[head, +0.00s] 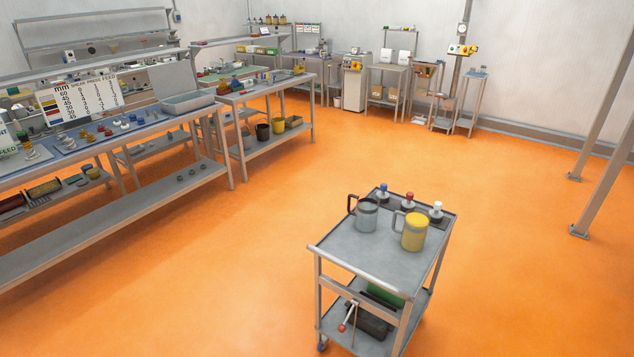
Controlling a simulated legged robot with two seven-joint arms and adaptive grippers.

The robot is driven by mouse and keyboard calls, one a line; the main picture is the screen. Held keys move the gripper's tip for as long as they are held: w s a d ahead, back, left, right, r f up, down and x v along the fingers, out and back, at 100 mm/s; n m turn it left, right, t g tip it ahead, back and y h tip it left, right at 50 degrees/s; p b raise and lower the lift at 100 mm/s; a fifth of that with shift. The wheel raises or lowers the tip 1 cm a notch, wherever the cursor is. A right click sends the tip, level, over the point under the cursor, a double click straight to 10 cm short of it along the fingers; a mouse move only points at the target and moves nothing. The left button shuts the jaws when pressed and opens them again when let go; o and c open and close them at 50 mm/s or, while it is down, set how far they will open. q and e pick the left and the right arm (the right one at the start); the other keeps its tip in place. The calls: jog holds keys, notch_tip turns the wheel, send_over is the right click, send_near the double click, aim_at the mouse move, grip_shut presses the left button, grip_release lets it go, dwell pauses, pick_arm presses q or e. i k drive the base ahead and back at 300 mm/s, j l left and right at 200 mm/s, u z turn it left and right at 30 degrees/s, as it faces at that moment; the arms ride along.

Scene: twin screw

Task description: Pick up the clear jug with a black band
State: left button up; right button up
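A clear jug with a dark handle and a dark band (366,216) stands upright on the top shelf of a grey metal cart (350,256). The jug is near the middle of the cart top, and its handle points left. A yellow jug (413,231) with a pale handle stands just to its right, nearer the front. Neither of my grippers shows in the head view.
Several items with blue, red (408,201) and white (436,210) tops stand on a dark strip along the cart's back edge. Long workbenches (120,220) line the left. Orange floor (240,290) around the cart is clear. Metal posts (600,150) stand at right.

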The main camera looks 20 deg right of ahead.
aim_at(366, 214)
jog(key=i+j+z, duration=0.25)
jog(key=i+z, duration=0.15)
jog(key=i, duration=0.2)
jog(key=i+j+z, duration=0.4)
jog(key=i, duration=0.2)
